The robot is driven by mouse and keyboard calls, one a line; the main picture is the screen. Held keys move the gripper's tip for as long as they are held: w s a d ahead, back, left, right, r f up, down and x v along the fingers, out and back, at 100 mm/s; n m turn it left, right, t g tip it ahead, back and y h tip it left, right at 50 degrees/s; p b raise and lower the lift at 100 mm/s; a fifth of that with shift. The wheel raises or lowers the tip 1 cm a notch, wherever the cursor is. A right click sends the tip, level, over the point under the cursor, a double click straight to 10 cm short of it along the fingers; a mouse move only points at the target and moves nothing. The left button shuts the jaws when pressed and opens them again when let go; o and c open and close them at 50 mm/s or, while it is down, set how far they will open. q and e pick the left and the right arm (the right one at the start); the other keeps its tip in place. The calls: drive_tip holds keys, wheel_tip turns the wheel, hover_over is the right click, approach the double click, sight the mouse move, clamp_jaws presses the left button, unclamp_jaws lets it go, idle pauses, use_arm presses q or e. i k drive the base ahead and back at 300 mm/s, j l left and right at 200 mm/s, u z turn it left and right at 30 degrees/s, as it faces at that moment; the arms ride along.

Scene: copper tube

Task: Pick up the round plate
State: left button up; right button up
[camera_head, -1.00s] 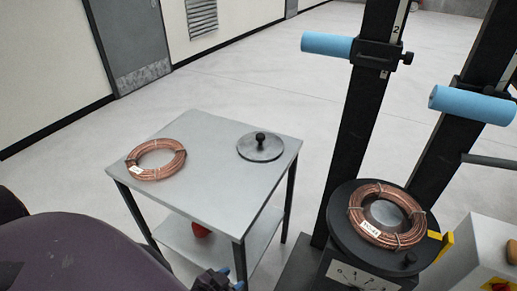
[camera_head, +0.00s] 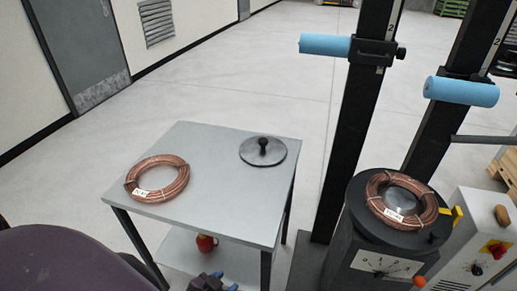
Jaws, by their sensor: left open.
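The round plate (camera_head: 263,152) is a flat grey disc with a black knob in its middle. It lies flat on the back right part of the grey table (camera_head: 200,205). My left gripper (camera_head: 211,277) shows at the bottom edge, in front of the table and below its top, only partly in the picture. It is open, with nothing seen between its fingers, and well apart from the plate. My right gripper is not in view.
A copper tube coil (camera_head: 158,180) lies on the table's left side. Another coil (camera_head: 402,200) lies on a black turntable at right, beside dark posts with blue rollers (camera_head: 461,92). A red object (camera_head: 206,243) sits under the tabletop. The table's middle is clear.

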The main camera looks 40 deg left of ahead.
sight(260, 150)
drive_tip(key=k+j+z, duration=0.35)
drive_tip(key=j, duration=0.75)
drive_tip(key=k+j+z, duration=0.3)
drive_tip(key=k+j, duration=0.2)
drive_tip(key=j, duration=0.55)
drive_tip(key=k+j+z, duration=0.35)
drive_tip(key=k+j, duration=0.25)
drive_tip(key=j, duration=0.25)
drive_tip(key=k+j+z, duration=0.3)
drive_tip(key=k+j, duration=0.4)
drive_tip(key=k+j+z, duration=0.15)
drive_tip(key=j, duration=0.3)
drive_tip(key=j+z, duration=0.15)
drive_tip(key=j, duration=0.3)
drive_tip(key=i+j+z, duration=0.1)
drive_tip(key=j+z, duration=0.15)
drive_tip(key=j, duration=0.6)
drive_tip(key=j+z, duration=0.25)
drive_tip(key=j, duration=0.65)
drive_tip(key=i, duration=0.05)
